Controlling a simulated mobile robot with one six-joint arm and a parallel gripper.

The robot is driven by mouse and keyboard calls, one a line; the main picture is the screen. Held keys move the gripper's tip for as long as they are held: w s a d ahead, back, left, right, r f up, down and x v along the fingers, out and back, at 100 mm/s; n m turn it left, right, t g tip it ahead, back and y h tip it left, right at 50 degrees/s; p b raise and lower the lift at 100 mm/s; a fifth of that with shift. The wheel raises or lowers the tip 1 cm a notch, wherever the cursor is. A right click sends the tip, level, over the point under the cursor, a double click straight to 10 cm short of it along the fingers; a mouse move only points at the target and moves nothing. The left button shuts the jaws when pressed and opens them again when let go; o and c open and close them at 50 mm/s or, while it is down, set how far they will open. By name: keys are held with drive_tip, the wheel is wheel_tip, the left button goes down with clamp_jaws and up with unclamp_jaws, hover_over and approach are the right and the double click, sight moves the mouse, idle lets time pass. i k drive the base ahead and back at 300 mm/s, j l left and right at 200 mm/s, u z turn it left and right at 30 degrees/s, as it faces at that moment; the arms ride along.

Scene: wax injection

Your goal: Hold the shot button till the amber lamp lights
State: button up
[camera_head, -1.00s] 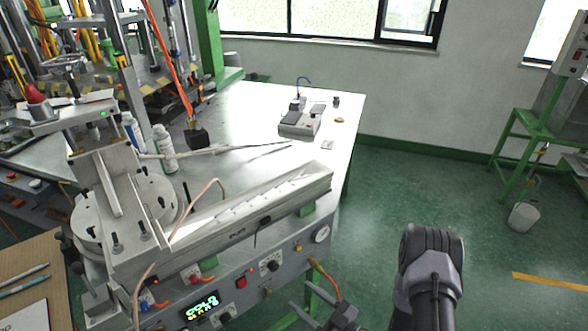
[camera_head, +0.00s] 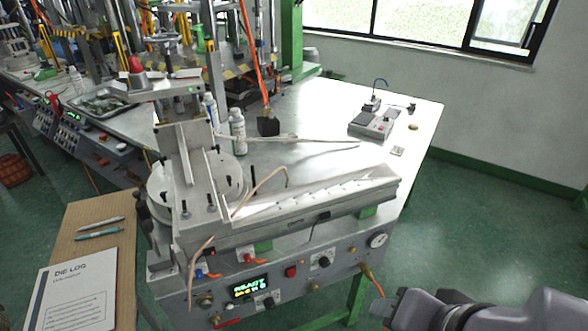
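The wax injection machine's grey front panel (camera_head: 335,282) faces me. I cannot tell whether this is the shot button. The display has green text and a small yellowish row below; I cannot make out a separate amber lamp. My gripper (camera_head: 388,308) is at the lower right, in front of the panel and apart from the red button. Its fingers are too dark and small to tell if they are open.
A round gauge (camera_head: 377,240) is at the panel's right end, with an orange hose (camera_head: 370,280) hanging close to my gripper. Bottles (camera_head: 238,132) and a small grey device (camera_head: 372,124) stand on the bench. Green floor is free at right.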

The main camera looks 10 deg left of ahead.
sight(207, 304)
drive_tip(key=u, duration=1.25)
